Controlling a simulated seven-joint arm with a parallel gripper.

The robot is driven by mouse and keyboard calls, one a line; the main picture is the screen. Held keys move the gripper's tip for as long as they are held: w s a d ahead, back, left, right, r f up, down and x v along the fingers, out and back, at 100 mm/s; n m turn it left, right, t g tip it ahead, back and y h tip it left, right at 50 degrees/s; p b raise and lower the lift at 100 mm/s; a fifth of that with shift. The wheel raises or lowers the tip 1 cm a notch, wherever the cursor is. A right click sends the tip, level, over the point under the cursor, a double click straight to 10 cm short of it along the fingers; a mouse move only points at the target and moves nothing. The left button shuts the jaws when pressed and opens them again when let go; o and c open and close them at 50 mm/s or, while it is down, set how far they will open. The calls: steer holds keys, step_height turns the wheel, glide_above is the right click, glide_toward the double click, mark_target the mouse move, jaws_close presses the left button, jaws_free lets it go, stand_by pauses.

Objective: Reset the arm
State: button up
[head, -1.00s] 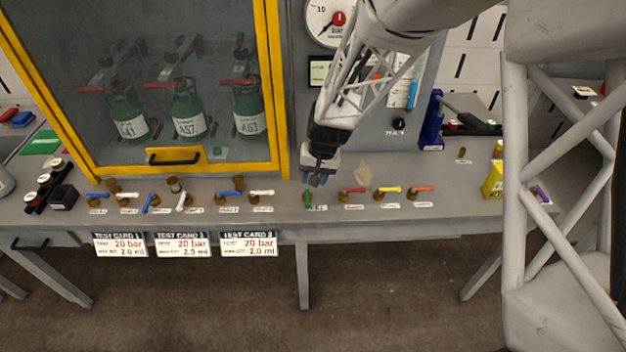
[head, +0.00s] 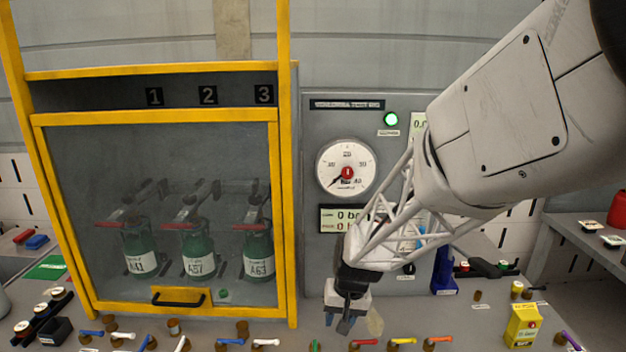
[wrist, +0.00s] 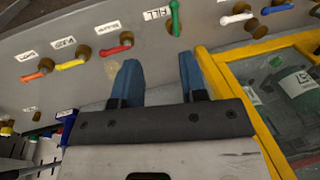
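My gripper (head: 346,322) hangs over the bench in the head view, just right of the yellow-framed cabinet, with its fingers pointing down. In the wrist view its two blue fingers (wrist: 158,82) stand apart with nothing between them. The green-handled fill valve (wrist: 175,18) lies beyond the fingertips in the wrist view, apart from them. My arm reaches in from the upper right of the head view.
The yellow-framed cabinet (head: 150,117) is shut, with green cylinders (head: 199,254) behind its glass. Red (head: 365,342), yellow (head: 403,341) and orange (head: 438,340) valve handles line the bench front. A gauge (head: 346,168) and green lamp (head: 391,119) are on the panel. A yellow box (head: 522,325) stands right.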

steer(key=s+d+r, duration=0.4)
steer(key=s+r, duration=0.1)
steer(key=s, duration=0.3)
steer(key=s+d+r+t+h, duration=0.1)
steer(key=s+d+r, duration=0.3)
steer(key=s+r, duration=0.2)
steer(key=s+d+r+t+h, duration=0.1)
steer(key=s+d+r, duration=0.3)
steer(key=s, duration=0.6)
steer(key=shift+v, duration=0.85)
